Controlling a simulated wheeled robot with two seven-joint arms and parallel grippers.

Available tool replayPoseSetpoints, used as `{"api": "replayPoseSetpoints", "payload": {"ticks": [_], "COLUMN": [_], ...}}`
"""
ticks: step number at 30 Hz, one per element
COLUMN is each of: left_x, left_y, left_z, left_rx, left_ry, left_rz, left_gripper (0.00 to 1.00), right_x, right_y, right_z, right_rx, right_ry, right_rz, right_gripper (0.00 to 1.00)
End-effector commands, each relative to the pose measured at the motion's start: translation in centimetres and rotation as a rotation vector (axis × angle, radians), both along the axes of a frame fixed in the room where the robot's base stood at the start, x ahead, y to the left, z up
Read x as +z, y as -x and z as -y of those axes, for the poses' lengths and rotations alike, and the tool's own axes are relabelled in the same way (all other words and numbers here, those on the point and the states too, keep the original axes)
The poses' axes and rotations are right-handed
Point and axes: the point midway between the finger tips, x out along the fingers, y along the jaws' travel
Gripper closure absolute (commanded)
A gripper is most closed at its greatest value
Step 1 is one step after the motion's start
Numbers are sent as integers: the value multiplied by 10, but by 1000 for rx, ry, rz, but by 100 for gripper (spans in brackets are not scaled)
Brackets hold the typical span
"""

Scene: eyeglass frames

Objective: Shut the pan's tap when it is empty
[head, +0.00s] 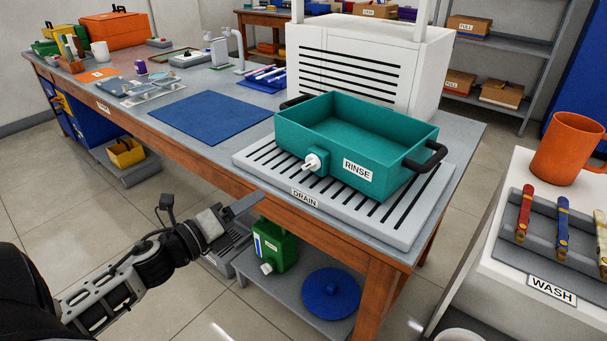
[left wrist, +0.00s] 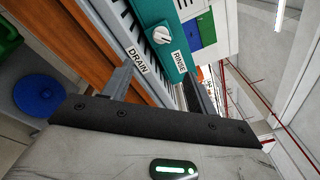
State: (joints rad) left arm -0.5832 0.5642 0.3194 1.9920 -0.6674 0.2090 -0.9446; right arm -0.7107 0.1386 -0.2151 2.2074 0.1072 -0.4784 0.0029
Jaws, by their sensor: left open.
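The teal pan (head: 355,140), labelled RINSE, stands on the slotted grey drain board (head: 420,215) at the table's near corner. No water shows on its plain inner floor, though a thin film is hard to rule out. Its white tap (head: 315,162) sticks out of the front wall; no stream shows below it. In the left wrist view the tap (left wrist: 161,35) is beyond the fingers, on the teal wall. My left gripper (head: 240,208) is open and empty, in front of the table edge, lower than the tap and to its left, touching nothing. My right gripper is out of view.
A white louvred unit (head: 350,65) stands behind the pan. A blue mat (head: 210,117) lies to its left. Below are a green canister (head: 275,247) and blue lid (head: 330,293) on a shelf. A WASH stand (head: 500,265) with an orange mug (head: 568,148) is at right.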

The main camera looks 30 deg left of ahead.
Motion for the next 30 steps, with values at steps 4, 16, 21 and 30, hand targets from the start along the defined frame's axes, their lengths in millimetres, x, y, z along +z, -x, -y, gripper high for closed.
{"api": "replayPoseSetpoints", "payload": {"ticks": [4, 16, 21, 30], "left_x": [8, 9, 8, 7], "left_y": [-12, -88, -120, -153], "left_z": [-3, 12, 19, 26], "left_rx": [-28, -23, -21, -22], "left_ry": [-120, -111, -108, -108], "left_rz": [33, 32, 30, 28], "left_gripper": [42, 42, 42, 42], "right_x": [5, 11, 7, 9], "right_y": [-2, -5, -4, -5], "right_z": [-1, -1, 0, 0], "right_rx": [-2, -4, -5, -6], "right_ry": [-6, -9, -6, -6], "right_rz": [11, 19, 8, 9], "right_gripper": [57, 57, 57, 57]}}
